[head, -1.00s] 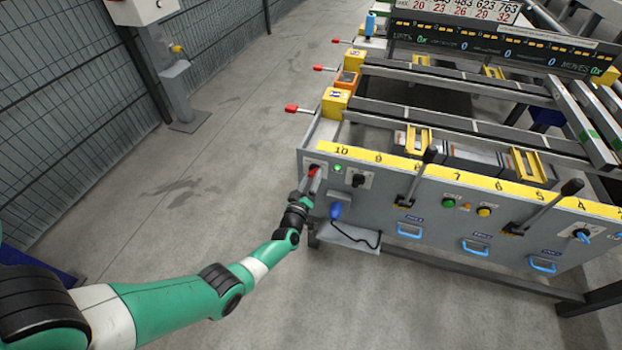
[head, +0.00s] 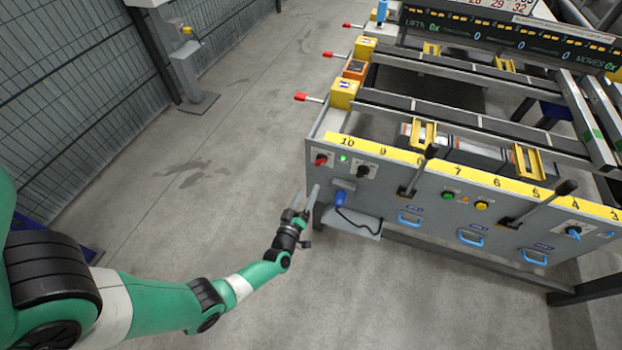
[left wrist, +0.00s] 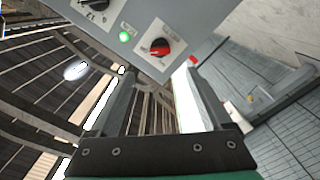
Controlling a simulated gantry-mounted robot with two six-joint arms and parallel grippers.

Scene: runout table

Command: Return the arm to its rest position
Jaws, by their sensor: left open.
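My left arm (head: 235,287) is green with black joints and reaches in from the left in the head view. Its left gripper (head: 306,197) is open and empty, in front of the table's front panel, a little below and left of the red knob (head: 321,160). In the left wrist view the two fingers (left wrist: 155,98) are spread with nothing between them. The red knob also shows there (left wrist: 160,47), ahead of the fingers and apart from them. My right gripper is not in view.
The runout table (head: 388,205) has a lit green lamp (head: 343,158), a black knob (head: 363,172), levers (head: 418,172) and blue handles (head: 409,219) on its front. The concrete floor (head: 215,190) to the left is clear, up to the mesh fence (head: 80,120).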

